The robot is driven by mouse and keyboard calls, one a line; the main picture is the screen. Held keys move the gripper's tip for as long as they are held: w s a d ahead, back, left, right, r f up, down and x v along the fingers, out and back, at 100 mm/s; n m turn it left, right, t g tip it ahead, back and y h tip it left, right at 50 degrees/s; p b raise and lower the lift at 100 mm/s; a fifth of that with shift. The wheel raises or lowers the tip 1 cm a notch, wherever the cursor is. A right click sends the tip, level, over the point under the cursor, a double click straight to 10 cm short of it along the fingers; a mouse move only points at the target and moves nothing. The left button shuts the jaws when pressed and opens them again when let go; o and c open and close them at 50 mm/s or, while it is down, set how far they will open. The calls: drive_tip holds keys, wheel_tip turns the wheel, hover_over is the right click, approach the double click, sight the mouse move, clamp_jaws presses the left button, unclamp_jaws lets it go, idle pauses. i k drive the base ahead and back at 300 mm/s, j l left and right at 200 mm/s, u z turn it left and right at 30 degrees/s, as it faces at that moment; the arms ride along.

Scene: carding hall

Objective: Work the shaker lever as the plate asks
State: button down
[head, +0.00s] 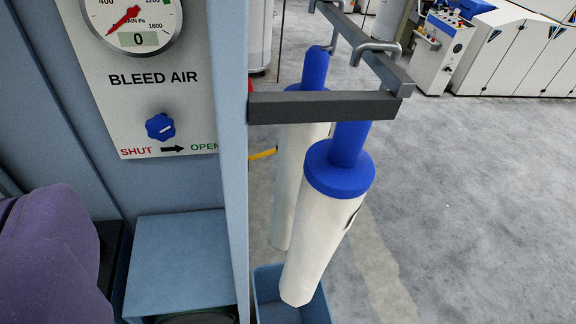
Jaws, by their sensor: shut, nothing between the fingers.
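A white plate (159,95) on the blue-grey cabinet reads "BLEED AIR". It carries a blue knob (160,127) over the words "SHUT", an arrow and "OPEN". A round gauge (131,24) above it has a red needle and a display reading 0. I cannot make out a shaker lever. A small yellow piece (262,154) shows just right of the cabinet's edge, mostly hidden, and I cannot tell what it is. My gripper is not in view.
Two white tubes with blue tops, the nearer one (322,235) in front, hang at a grey metal frame (325,106). A blue bin (268,283) stands below. A pale blue box (178,262) is under the plate. Grey floor (470,200) is open at right; white machines (520,50) stand behind.

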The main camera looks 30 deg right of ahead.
sight(274, 150)
drive_tip(key=k+z, duration=0.15)
drive_tip(key=z, duration=0.15)
drive_tip(key=l+z, duration=0.1)
drive_tip(key=z, duration=2.8)
drive_tip(key=i+j+u, duration=0.1)
drive_tip(key=i, duration=0.5)
drive_tip(key=i+j+u, duration=0.1)
drive_tip(key=i, duration=0.55)
drive_tip(key=i+j+u, duration=0.2)
drive_tip(key=u, duration=0.25)
drive_tip(key=i+u, duration=0.85)
drive_tip(key=i+l+u, duration=0.2)
drive_tip(key=u, duration=0.2)
drive_tip(key=i+j+u, duration=0.25)
drive_tip(key=i+u, duration=0.5)
drive_tip(key=i, duration=0.25)
drive_tip(key=i+u, duration=0.4)
drive_tip(key=i, duration=0.15)
drive_tip(key=i+l+u, duration=0.25)
drive_tip(key=i+u, duration=0.45)
drive_tip(key=i, duration=0.25)
drive_tip(key=u, duration=1.8)
